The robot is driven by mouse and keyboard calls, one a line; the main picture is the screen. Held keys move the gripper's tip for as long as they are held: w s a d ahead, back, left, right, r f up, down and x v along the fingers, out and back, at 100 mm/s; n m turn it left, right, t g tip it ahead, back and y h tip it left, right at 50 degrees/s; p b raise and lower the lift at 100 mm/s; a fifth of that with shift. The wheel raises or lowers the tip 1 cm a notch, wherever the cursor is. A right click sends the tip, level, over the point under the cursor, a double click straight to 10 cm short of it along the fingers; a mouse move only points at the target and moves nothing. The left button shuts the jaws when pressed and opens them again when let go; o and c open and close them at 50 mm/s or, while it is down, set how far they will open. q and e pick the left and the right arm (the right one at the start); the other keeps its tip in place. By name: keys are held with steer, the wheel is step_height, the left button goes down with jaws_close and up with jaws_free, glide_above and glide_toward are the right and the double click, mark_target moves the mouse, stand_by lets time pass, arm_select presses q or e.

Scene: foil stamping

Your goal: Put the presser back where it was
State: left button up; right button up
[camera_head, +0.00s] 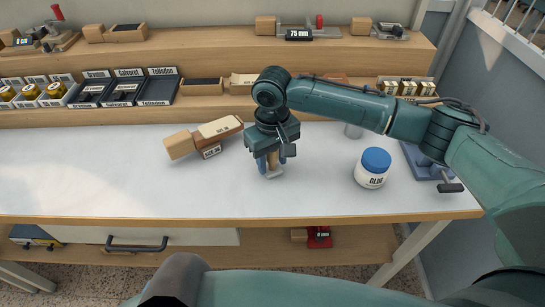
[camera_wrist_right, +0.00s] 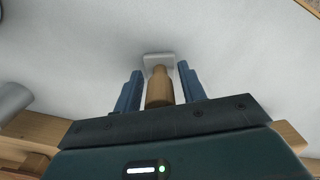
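The presser has a wooden handle (camera_wrist_right: 159,88) and a flat pale grey foot (camera_wrist_right: 158,57). In the head view its foot (camera_head: 274,174) is at the white tabletop, right of the table's middle. The presser looks upright. My right gripper (camera_head: 273,159) points down over it, with one finger on each side of the handle. In the wrist view narrow gaps show between the handle and both fingers (camera_wrist_right: 160,92), so the gripper looks open around it. The top of the handle is hidden by the gripper. My left gripper is not in view.
The table's front left (camera_head: 90,180) is clear. Stepped wooden shelves (camera_head: 215,106) stand behind.

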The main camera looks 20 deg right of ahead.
steer(key=shift+o, duration=0.4)
steer(key=shift+r, duration=0.1)
step_height(320, 180, up, 11)
steer(key=shift+r, duration=0.55)
